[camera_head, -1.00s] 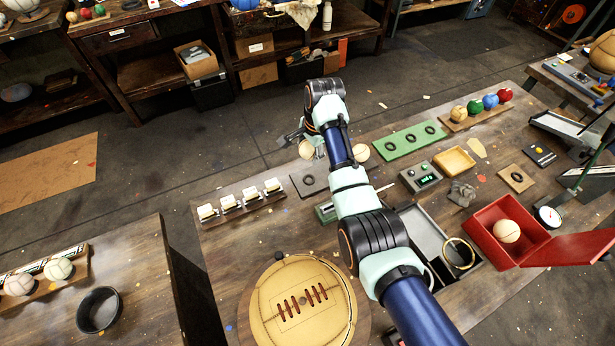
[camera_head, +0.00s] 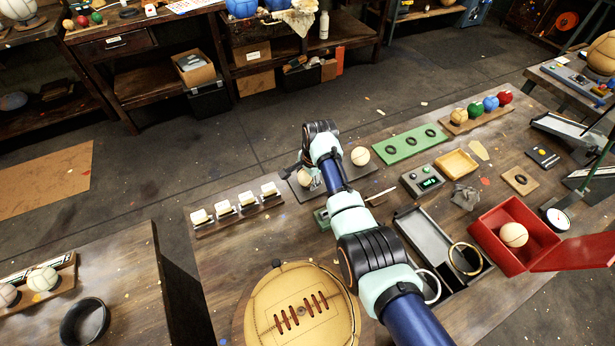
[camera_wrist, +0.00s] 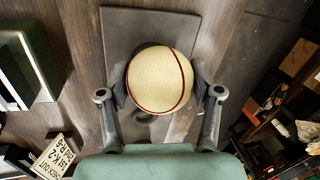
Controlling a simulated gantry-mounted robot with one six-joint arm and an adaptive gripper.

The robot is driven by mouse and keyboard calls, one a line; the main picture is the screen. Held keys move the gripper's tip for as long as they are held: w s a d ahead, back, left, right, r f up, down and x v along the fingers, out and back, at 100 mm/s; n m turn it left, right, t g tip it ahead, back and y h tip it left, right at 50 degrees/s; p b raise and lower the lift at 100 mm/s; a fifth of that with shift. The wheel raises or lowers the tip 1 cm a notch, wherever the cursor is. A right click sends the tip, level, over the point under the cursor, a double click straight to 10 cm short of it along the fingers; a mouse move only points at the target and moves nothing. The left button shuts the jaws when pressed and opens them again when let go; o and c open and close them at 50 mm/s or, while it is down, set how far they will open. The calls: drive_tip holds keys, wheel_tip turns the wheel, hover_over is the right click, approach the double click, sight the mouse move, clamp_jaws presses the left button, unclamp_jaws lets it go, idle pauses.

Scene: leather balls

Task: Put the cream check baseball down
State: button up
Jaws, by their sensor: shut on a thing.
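The cream check baseball (camera_wrist: 158,80), pale with a dark red seam, sits between the two fingers of my gripper (camera_wrist: 161,88) in the wrist view. My gripper is shut on it from both sides. Behind it lies a dark flat plate (camera_wrist: 120,24), with part of a dark ring (camera_wrist: 146,116) showing below the ball. In the head view the ball (camera_head: 304,178) is at the left part of the plate, partly hidden by my arm. I cannot tell whether it touches the plate or ring.
Another pale ball (camera_head: 360,156) sits at the plate's right end. A rack of white blocks (camera_head: 237,208) stands to the left and a green board with rings (camera_head: 410,144) to the right. A large laced ball (camera_head: 300,310) is at the front, and an open red box (camera_head: 500,255) holds a ball.

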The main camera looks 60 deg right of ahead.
drive_tip(key=o, duration=1.3)
drive_tip(key=shift+o, duration=0.2)
drive_tip(key=p+v, duration=0.4)
drive_tip(key=v, duration=0.8)
